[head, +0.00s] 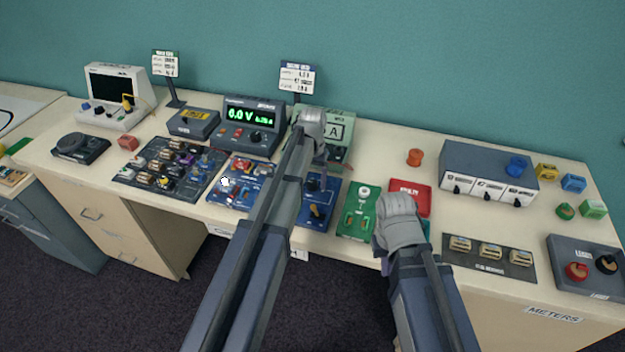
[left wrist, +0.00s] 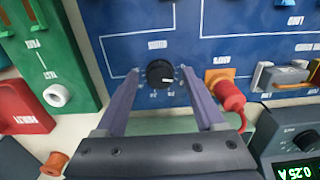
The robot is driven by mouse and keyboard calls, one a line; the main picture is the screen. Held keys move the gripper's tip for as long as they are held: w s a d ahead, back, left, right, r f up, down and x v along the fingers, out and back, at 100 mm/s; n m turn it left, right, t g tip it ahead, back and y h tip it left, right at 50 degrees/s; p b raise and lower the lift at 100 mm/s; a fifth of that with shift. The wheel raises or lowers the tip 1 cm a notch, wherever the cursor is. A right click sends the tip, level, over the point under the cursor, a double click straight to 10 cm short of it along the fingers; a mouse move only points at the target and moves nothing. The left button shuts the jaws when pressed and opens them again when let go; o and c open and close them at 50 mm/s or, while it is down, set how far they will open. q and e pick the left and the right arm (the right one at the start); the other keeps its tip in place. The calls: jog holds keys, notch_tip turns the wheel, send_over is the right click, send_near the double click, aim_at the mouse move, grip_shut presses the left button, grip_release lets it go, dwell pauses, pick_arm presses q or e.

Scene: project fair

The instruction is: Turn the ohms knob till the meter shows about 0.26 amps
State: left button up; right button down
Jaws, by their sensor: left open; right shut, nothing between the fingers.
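The black ohms knob (left wrist: 159,73) is on a blue board (left wrist: 110,22) in the left wrist view. My left gripper (left wrist: 162,71) is open, with one finger on each side of the knob. A gap shows on both sides. In the head view my left gripper (head: 319,165) is over the blue board (head: 326,190), and the arm hides part of it. The meter (head: 345,128) is behind it, its face partly covered. The power supply display (head: 247,115) shows 6.0 V and about 0.25 A.
A red plug (left wrist: 229,95) and a grey-orange block (left wrist: 283,76) sit right of the knob in the left wrist view. A green board (head: 359,213) and a red box (head: 411,191) are near my right gripper. Bare tabletop shows around the orange spool (head: 414,157).

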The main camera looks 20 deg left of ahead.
aim_at(312, 182)
pick_arm(q)
jog(key=shift+r+p, duration=3.9)
jog(key=shift+r, duration=0.05)
jog(key=shift+f, duration=0.1)
jog(key=s+d+m, duration=0.1)
jog(key=s+d, duration=0.3)
jog(key=s, duration=0.4)
jog(key=s+d+m+b, duration=0.1)
jog(key=s+d, duration=0.4)
jog(key=s, duration=0.3)
jog(key=s+d+f+m+y, duration=0.1)
jog(key=s+d, duration=0.3)
jog(key=s, duration=0.4)
jog(key=shift+d, duration=0.15)
jog(key=shift+f, duration=0.1)
